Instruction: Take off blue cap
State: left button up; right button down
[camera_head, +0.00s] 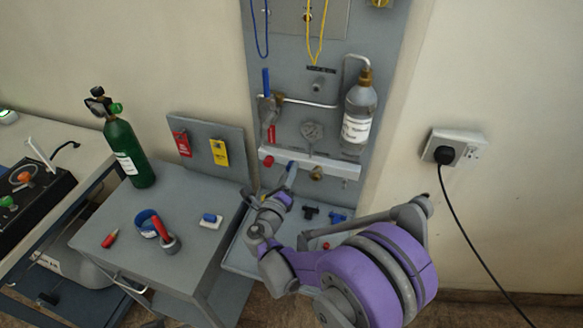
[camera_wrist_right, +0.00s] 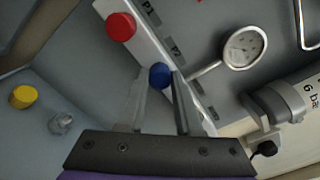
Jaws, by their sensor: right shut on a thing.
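The blue cap (camera_wrist_right: 160,75) is round and sits between the fingertips of my right gripper (camera_wrist_right: 160,82) in the right wrist view, at the white rail (camera_wrist_right: 147,48) near the P2 label. In the head view my right gripper (camera_head: 289,174) reaches up to the rail (camera_head: 335,167), and a bit of blue (camera_head: 292,163) shows at its tips. My right gripper is shut on the blue cap. I cannot tell whether the cap is still seated on its port. My left gripper is in neither view.
A red cap (camera_wrist_right: 120,27) is on the rail left of the blue one. A gauge (camera_head: 312,131) and a bottle (camera_head: 360,112) hang above. Below is a tray (camera_head: 240,262) with small fittings. A grey cart (camera_head: 185,258) with loose items stands at left.

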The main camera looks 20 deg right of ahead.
jog(key=n+b, duration=0.1)
jog(key=n, duration=0.2)
jog(key=shift+b, duration=0.3)
jog(key=shift+n, duration=0.3)
jog(key=n+b, duration=0.1)
jog(key=n, duration=0.2)
jog(key=c, duration=0.6)
grip_release()
